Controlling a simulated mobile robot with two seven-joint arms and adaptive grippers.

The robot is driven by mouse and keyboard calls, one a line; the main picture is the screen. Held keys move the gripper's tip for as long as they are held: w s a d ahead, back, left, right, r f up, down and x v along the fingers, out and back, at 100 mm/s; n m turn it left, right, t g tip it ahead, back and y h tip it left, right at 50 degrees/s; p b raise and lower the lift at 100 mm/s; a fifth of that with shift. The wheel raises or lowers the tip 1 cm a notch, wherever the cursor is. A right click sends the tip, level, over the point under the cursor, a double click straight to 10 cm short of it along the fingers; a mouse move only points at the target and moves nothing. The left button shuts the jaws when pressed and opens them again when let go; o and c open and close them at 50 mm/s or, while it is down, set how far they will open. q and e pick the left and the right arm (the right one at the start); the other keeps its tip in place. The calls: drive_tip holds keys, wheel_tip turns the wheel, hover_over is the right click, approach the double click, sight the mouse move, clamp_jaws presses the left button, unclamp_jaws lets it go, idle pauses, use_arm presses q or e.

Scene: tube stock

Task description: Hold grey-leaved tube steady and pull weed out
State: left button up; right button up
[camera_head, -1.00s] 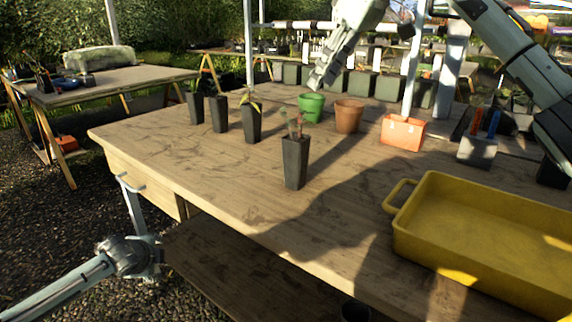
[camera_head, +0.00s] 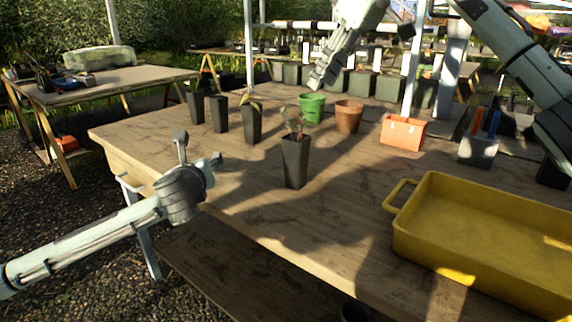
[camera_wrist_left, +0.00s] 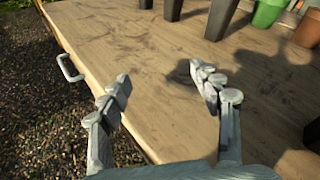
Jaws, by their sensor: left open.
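A dark square tube (camera_head: 295,163) with a small plant of dull greyish-brown leaves (camera_head: 294,127) stands upright near the middle of the table. I cannot make out a separate weed in it. Three more dark tubes stand behind it to the left; the nearest (camera_head: 251,124) carries a yellowish-green leafy plant. My left gripper (camera_head: 198,150) is over the table's front left edge, left of the grey-leaved tube and apart from it. In the left wrist view its fingers (camera_wrist_left: 160,75) are spread and empty. My right gripper (camera_head: 320,80) hangs above the table's back, behind the tube; its finger gap is unclear.
A green pot (camera_head: 311,107), a terracotta pot (camera_head: 348,117) and an orange box (camera_head: 403,132) stand behind the tube. A yellow tray (camera_head: 410,238) fills the front right. The wooden table (camera_head: 235,185) is bare left of the tube.

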sight(291, 161)
use_arm(q)
drive_tip(key=s+d+m+h, duration=0.2)
drive_tip(key=d+m, duration=0.1)
drive_tip(key=d, duration=0.2)
drive_tip(key=s+d+m+t+h, duration=0.1)
drive_tip(key=s+d+m+h, duration=0.1)
drive_tip(key=d+m, duration=0.1)
drive_tip(key=s+d+m+h, duration=0.2)
drive_tip(key=d, duration=0.4)
drive_tip(key=shift+s+d+r+m+t, duration=0.1)
drive_tip(key=shift+d+r+m+t, duration=0.05)
drive_tip(key=shift+d+m+t, duration=0.2)
drive_tip(key=d+m+h, duration=0.2)
drive_tip(key=d, duration=0.1)
drive_tip(key=shift+s+r, duration=0.1)
drive_tip(key=shift+r, duration=0.3)
drive_tip(key=w+d+h, duration=0.1)
drive_tip(key=w+h, duration=0.1)
drive_tip(key=shift+w+d+r+m+h, duration=0.1)
drive_tip(key=shift+d+r+m+h, duration=0.25)
drive_tip(key=shift+d+r+h, duration=0.05)
drive_tip(key=shift+w+d+r+g+h, duration=0.15)
drive_tip(key=shift+w+d+g+h, duration=0.35)
drive_tip(key=shift+w, duration=0.25)
drive_tip(key=shift+x, duration=3.5)
drive_tip(key=c, duration=1.4)
